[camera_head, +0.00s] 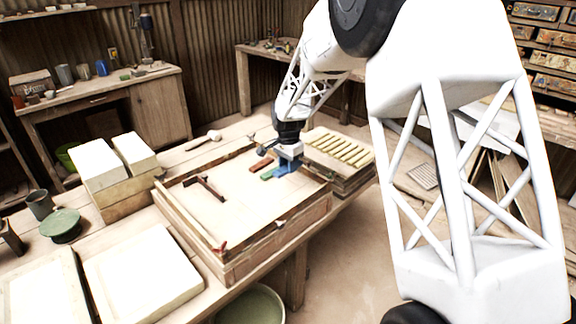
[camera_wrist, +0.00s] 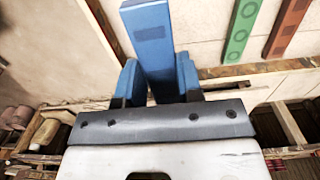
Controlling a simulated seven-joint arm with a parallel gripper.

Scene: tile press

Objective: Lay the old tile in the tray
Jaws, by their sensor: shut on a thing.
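My gripper (camera_head: 287,166) is over the right part of a wide, shallow wooden box (camera_head: 240,262) with a pale floor. In the wrist view it is shut on a flat blue bar (camera_wrist: 150,42), held between two blue fingers. The bar has a darker rectangular mark near its far end. A green bar (camera_head: 268,175) with round marks, also in the wrist view (camera_wrist: 241,30), and a reddish-brown bar (camera_head: 261,163), also in the wrist view (camera_wrist: 289,27), lie beside it. I cannot tell which bar is the old tile, nor whether the held bar touches the floor.
A slatted wooden rack (camera_head: 340,148) adjoins the box on the right. A dark T-shaped piece (camera_head: 205,187) lies inside the box on the left. Pale blocks (camera_head: 97,163) and slabs (camera_head: 143,275) stand to the left. A mallet (camera_head: 204,140) lies behind the box.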

